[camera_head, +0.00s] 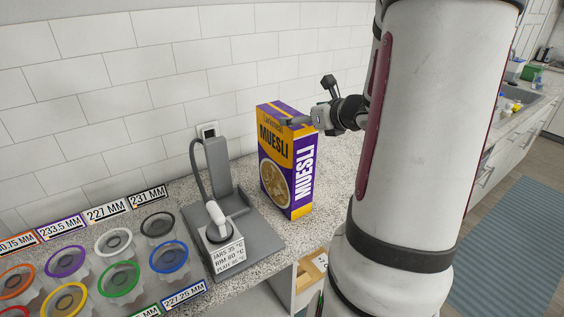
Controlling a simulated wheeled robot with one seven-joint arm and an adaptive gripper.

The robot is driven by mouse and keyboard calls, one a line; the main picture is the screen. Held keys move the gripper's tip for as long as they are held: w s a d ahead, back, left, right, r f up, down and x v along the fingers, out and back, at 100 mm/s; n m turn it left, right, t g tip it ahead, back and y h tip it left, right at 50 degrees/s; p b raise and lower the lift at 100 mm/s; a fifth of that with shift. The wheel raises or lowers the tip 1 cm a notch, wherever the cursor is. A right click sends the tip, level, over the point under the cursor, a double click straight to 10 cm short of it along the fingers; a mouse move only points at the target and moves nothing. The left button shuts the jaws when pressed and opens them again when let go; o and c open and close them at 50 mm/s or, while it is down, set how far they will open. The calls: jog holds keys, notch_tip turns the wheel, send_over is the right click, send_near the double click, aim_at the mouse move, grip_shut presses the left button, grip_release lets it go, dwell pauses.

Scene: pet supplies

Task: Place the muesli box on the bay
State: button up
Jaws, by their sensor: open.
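The muesli box (273,150), purple and yellow, stands upright on the speckled counter (345,158) near the white tiled wall. My gripper (303,120) is at the upper part of the box, reaching in from the right. Its jaws are open, and one finger shows close to the box's top edge. I cannot tell whether it touches the box, and the far finger is not clearly seen. No part of the scene is plainly marked as the bay, so I cannot tell which spot it is.
A grey device (262,243) with an upright post, cable and white nozzle stands left of the box. Several coloured-rimmed cups (120,278) and millimetre labels (107,207) fill the counter's left.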

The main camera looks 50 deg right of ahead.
aim_at(289, 116)
jog(key=shift+p+x, duration=0.35)
jog(key=shift+x, duration=3.1)
jog(key=shift+r, duration=0.1)
jog(key=c, duration=2)
